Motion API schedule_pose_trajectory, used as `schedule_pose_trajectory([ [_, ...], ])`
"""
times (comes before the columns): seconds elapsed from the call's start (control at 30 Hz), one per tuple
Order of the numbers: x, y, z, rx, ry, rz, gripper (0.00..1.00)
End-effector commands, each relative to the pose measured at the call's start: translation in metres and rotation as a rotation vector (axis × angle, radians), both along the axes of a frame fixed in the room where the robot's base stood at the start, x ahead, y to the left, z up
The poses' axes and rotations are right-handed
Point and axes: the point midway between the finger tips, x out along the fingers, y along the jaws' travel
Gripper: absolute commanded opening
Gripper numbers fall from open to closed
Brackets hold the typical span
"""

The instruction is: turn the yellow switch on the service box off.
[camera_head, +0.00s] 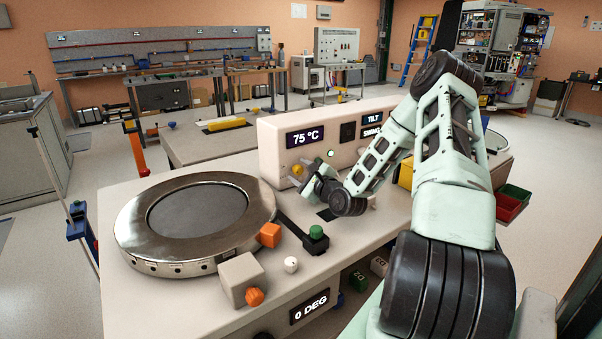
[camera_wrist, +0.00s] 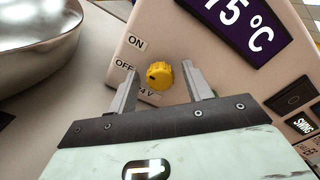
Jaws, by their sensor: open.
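The service box (camera_head: 270,155) is a white panel standing on the bench, with a 75 °C display; it also fills the middle of the wrist view (camera_wrist: 185,45). The yellow switch (camera_wrist: 160,75) is a ribbed round knob on its face, beside ON and OFF labels. In the head view the yellow switch (camera_head: 297,170) shows small beside my gripper. My gripper (camera_wrist: 160,85) is open, with one finger on each side of the switch. Whether the fingers touch it, I cannot tell. The OFF label is partly covered by the left finger.
A round metal flange (camera_head: 195,220) sits on the bench left of my gripper. A 0 DEG display (camera_head: 309,307) is on the bench front.

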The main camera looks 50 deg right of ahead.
Motion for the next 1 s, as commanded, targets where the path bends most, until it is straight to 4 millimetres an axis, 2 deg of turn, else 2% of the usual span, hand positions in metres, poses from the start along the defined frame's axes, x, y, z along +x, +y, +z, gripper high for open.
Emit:
schedule_pose_trajectory([
  [0.07,-0.0001,0.0000,-0.0001,0.000,0.000,0.000,0.50],
  [0.23,-0.0003,0.0000,-0.0001,0.000,0.000,0.000,0.06],
  [0.67,-0.0005,0.0002,-0.0004,-0.061,0.015,0.000,0.05],
  [1.0,-0.0004,0.0005,-0.0013,-0.310,0.076,0.001,0.05],
])
